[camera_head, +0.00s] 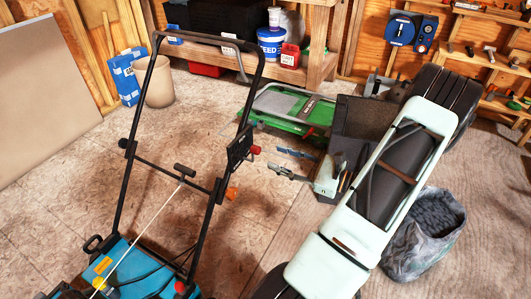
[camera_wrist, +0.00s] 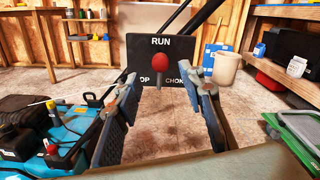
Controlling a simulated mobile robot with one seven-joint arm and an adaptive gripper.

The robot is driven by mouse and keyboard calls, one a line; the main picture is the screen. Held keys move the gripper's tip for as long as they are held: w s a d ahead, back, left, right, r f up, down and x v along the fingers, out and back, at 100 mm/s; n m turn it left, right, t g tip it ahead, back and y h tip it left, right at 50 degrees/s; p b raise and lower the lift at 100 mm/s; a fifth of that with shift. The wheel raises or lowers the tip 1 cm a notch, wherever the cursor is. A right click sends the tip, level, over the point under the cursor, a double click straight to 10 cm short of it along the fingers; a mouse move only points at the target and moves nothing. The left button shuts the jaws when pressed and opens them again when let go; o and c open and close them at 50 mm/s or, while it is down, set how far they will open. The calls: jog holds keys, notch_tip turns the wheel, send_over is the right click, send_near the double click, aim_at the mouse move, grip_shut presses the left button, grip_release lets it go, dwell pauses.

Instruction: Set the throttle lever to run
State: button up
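The throttle panel (camera_wrist: 140,57) is a black plate on the mower handle, lettered RUN at the top, with partly hidden STOP and CHOKE labels below. Its lever ends in a red knob (camera_wrist: 159,60), which shows below RUN and between the lower labels. In the head view the panel (camera_head: 238,149) is seen edge-on, with the red knob (camera_head: 256,150) on its right side. My gripper (camera_wrist: 160,84) is open and empty. Its fingers flank the lever's line in the wrist view. In the head view my gripper (camera_head: 274,159) is right of the knob, apart from it.
The blue mower (camera_head: 125,270) stands at lower left, its black handle rising past the panel. An orange knob (camera_head: 231,193) is on the handle below the panel. A green machine (camera_head: 285,107) lies behind my gripper. A grey bag (camera_head: 425,235) is at right. Bare floor lies left.

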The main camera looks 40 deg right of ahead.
jog(key=shift+v, duration=1.95)
